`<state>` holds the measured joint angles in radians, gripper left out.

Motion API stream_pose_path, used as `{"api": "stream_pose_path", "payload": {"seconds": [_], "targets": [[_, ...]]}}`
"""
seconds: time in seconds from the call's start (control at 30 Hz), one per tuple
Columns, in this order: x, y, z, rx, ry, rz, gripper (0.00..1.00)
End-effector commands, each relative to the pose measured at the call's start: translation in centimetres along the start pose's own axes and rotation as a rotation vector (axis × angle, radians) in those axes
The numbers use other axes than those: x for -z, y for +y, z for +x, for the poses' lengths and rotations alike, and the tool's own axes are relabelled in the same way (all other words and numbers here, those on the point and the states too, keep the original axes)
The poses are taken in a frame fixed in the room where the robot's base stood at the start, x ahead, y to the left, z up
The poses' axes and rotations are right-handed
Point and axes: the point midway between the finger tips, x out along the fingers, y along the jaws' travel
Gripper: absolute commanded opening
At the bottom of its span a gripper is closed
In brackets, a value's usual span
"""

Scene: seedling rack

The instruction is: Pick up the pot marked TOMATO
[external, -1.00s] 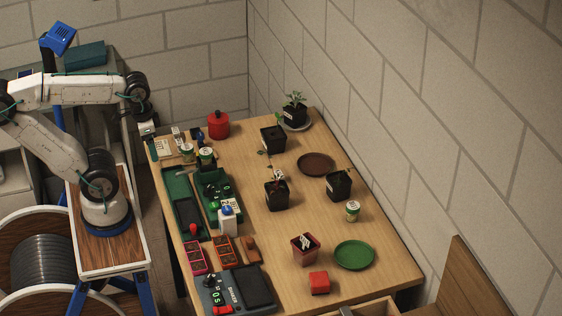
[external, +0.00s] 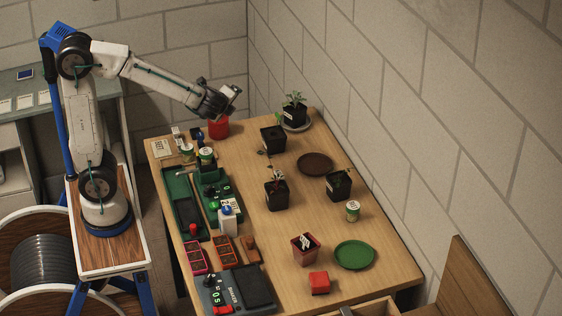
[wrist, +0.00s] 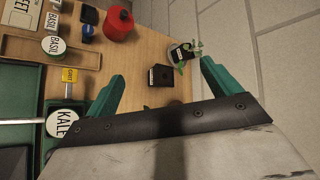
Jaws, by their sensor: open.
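Several black pots stand on the table; I cannot read TOMATO on any of them. One pot with a green seedling (external: 294,113) is at the far corner on a grey saucer; its label is too small to read, and it shows in the wrist view (wrist: 181,53). A dark pot (external: 272,138) is just in front of it, also in the wrist view (wrist: 161,77). Other potted seedlings are mid-table (external: 277,195) and at right (external: 339,186). My gripper (external: 237,90) is open and empty, above the table's far end; its green fingers frame the dark pot in the wrist view (wrist: 162,73).
A red canister (wrist: 119,24) stands at the back, below my wrist. A brown saucer (external: 315,163), green saucer (external: 354,255) and reddish pot (external: 305,250) lie towards the right. Block walls border the table.

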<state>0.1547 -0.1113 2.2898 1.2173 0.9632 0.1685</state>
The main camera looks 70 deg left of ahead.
Motion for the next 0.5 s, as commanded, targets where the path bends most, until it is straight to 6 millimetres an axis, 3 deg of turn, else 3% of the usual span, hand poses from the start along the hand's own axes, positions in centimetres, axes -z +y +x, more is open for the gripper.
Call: {"api": "stream_pose_path", "payload": {"seconds": [0.03, 0.1, 0.23, 0.4, 0.5], "targets": [[2.9, -1.5, 1.0, 0.073, 0.011, 0.121, 0.89], [6.9, -3.5, 2.0, 0.185, 0.032, 0.287, 0.89], [15.5, -5.7, 3.2, 0.388, 0.085, 0.604, 0.89], [27.4, -4.7, 3.9, 0.636, 0.17, 1.01, 0.89], [32.9, -2.8, 4.0, 0.751, 0.215, 1.196, 0.89]]}}
